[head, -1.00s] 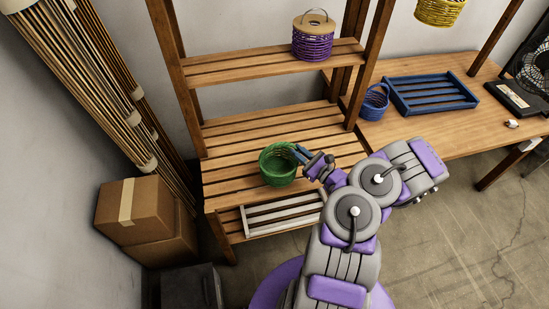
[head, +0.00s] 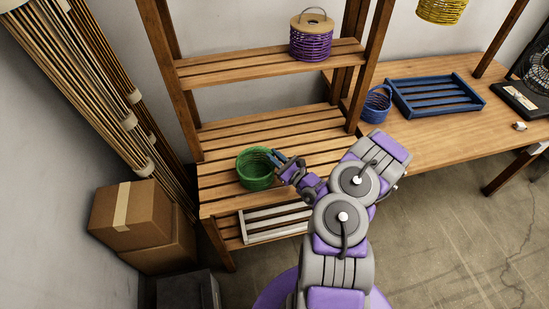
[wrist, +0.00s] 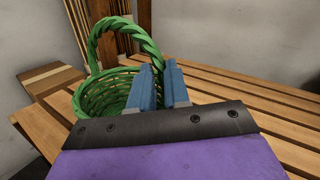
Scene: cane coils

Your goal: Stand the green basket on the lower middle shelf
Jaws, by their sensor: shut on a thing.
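The green woven basket (head: 256,176) is upright at the front left part of the wide slatted shelf (head: 285,134). I cannot tell whether its base touches the slats. My gripper (head: 276,157) comes from the right and is shut on the basket at its right side. In the wrist view the basket (wrist: 97,98) shows its open mouth and its tall arched handle. The blue fingers (wrist: 160,85) close where the handle comes down to the rim. The exact grip point is partly hidden behind them.
A purple coil (head: 311,44) stands on the shelf above. A white slatted tray (head: 275,224) sits under the wide shelf. Cardboard boxes (head: 130,215) and tall cane bundles stand at left. A blue basket (head: 376,104) and blue tray (head: 436,94) are on the right table.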

